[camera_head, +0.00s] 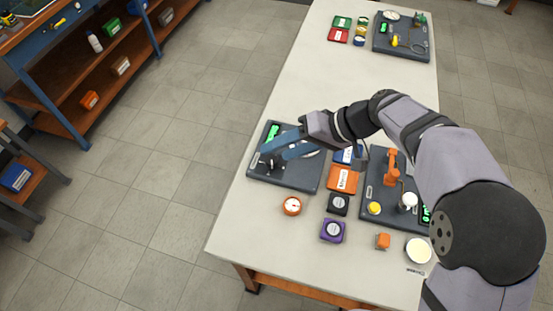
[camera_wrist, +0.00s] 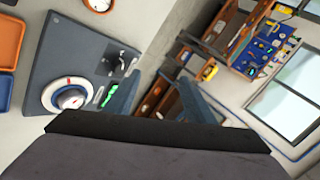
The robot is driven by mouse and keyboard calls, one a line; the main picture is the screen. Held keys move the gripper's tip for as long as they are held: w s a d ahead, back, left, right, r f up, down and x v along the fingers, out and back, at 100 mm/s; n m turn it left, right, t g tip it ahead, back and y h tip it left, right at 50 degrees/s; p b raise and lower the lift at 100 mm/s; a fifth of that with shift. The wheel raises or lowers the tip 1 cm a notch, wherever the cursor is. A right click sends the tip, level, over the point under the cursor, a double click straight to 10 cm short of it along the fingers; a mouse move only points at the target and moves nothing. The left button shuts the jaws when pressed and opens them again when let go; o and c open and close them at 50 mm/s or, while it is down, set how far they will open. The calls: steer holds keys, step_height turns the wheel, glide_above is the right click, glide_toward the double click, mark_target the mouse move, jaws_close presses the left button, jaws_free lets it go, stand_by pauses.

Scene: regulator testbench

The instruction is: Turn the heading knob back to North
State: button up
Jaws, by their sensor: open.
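The dark grey panel (camera_head: 299,180) at the left edge of the table carries a dial. In the head view my gripper mostly hides this dial; only a bit of white ring shows. My gripper (camera_head: 272,153) is open over the panel, its two blue fingers apart and empty. In the wrist view the fingers (camera_wrist: 158,88) are to the right of the dial, apart from the knob.
A green display (camera_wrist: 108,97) and a black switch (camera_wrist: 116,64) sit beside the dial. A second panel (camera_head: 378,210) with an orange lever stands to the right. Orange, black and purple blocks and a round gauge (camera_head: 291,205) lie nearby.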

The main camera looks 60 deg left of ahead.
mark_target(273, 160)
steer(key=f+m, duration=0.2)
steer(key=m, duration=0.5)
steer(key=w+f+m+t+y, duration=0.1)
steer(key=f+m, duration=0.1)
steer(key=m, duration=0.4)
steer(key=w+f+m+t, duration=0.1)
steer(key=f+m, duration=0.1)
steer(key=m, duration=0.5)
steer(key=shift+w+a+f+m+y, duration=0.2)
steer(key=shift+w+f+m+y, duration=0.1)
steer(key=shift+f+y, duration=0.1)
steer(key=m, duration=0.1)
steer(key=w+m+t, duration=0.1)
steer(key=m, duration=0.1)
steer(key=shift+a+f, duration=0.1)
steer(key=shift+a, duration=0.05)
steer(key=m, duration=0.2)
steer(key=shift+m, duration=0.4)
steer(key=shift+p+x, duration=1)
steer(key=shift+x, duration=2.7)
steer(key=c, duration=1.1)
